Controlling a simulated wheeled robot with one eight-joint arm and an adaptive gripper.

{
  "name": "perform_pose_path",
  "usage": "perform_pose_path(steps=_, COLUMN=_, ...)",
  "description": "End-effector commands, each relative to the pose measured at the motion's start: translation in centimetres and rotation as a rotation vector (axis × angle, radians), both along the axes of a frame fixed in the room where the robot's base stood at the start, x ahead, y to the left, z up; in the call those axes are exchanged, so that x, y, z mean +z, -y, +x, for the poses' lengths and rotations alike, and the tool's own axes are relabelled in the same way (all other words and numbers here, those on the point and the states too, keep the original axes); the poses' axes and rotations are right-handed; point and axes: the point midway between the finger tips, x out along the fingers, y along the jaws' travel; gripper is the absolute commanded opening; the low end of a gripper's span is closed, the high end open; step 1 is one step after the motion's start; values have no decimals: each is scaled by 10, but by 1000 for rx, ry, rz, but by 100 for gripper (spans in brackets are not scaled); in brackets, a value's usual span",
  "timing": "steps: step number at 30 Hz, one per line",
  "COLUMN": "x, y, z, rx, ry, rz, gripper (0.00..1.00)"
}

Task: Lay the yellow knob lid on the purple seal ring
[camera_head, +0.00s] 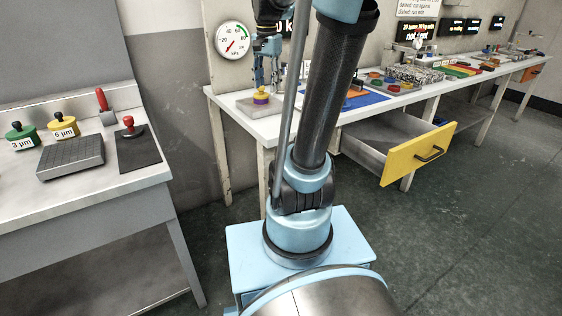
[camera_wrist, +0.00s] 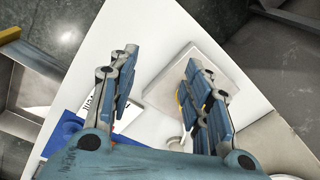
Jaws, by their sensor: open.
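The yellow knob lid (camera_head: 261,91) shows in the head view at the near left end of the long white bench. It appears to sit upright on the purple seal ring (camera_head: 261,99), which shows as a purple band beneath it. Both are on a pale square plate (camera_head: 247,108), also seen in the wrist view (camera_wrist: 163,92). My gripper (camera_head: 265,80) is open and empty, just above and behind the lid in the head view. In the wrist view its fingers (camera_wrist: 160,82) are spread apart, and a sliver of yellow shows beside the right finger, mostly hidden.
A blue mat (camera_head: 366,101) lies right of the plate, partly behind my arm. An open yellow-fronted drawer (camera_head: 415,155) juts out below the bench. A pressure gauge (camera_head: 232,40) hangs behind. A grey bench (camera_head: 60,185) with green and yellow knobbed pots stands at left.

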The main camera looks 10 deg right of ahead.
Motion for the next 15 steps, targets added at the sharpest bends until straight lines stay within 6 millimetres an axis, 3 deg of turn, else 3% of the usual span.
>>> perform_pose_path(steps=3, x=-24, y=0, z=-38, rx=119, ry=20, rz=-10, gripper=45)
perform_pose_path(steps=15, x=-118, y=1, z=-145, rx=521, ry=79, rz=-59, gripper=45)
